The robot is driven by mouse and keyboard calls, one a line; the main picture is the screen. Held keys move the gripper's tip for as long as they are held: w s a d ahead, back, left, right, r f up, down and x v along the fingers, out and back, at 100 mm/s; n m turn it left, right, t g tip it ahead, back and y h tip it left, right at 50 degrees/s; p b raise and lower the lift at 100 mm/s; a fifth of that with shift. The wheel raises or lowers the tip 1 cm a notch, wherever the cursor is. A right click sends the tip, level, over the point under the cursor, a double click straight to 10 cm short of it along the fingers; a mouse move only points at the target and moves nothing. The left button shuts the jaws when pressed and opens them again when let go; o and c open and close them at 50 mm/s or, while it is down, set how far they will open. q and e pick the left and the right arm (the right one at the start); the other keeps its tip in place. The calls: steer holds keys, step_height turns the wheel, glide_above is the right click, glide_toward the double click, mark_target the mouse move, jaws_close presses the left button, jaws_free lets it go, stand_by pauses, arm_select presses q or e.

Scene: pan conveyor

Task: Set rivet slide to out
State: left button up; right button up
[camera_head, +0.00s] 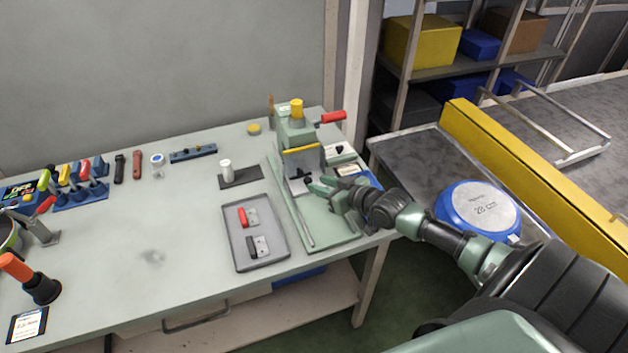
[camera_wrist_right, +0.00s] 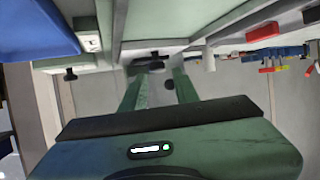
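A green riveting press (camera_head: 298,135) with a red lever handle and a yellow cap stands at the right end of the bench. A small black knob (camera_head: 307,180), which looks like the slide's knob, sits low at the front of the press. My right gripper (camera_head: 318,187) reaches in from the right with its fingertips close to this knob. In the right wrist view, the two green fingers are apart, and a dark knob (camera_wrist_right: 156,64) shows just beyond and between their tips. I cannot tell whether they touch it. My left gripper is not in view.
A grey tray (camera_head: 238,225) with a red and a black handle lies left of the press. A white cylinder (camera_head: 226,167) stands behind it. A blue pan (camera_head: 478,210) lies upside down on the conveyor to the right, beside a yellow rail (camera_head: 530,160).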

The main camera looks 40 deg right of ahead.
mark_target(310, 180)
steer(key=x, duration=0.2)
steer(key=shift+w+d+f, duration=0.2)
steer(key=shift+w, duration=0.2)
steer(key=shift+w+a+f, duration=0.15)
steer(key=shift+w+f, duration=0.1)
steer(key=shift+w, duration=0.25)
steer(key=shift+c, duration=0.5)
jaws_close()
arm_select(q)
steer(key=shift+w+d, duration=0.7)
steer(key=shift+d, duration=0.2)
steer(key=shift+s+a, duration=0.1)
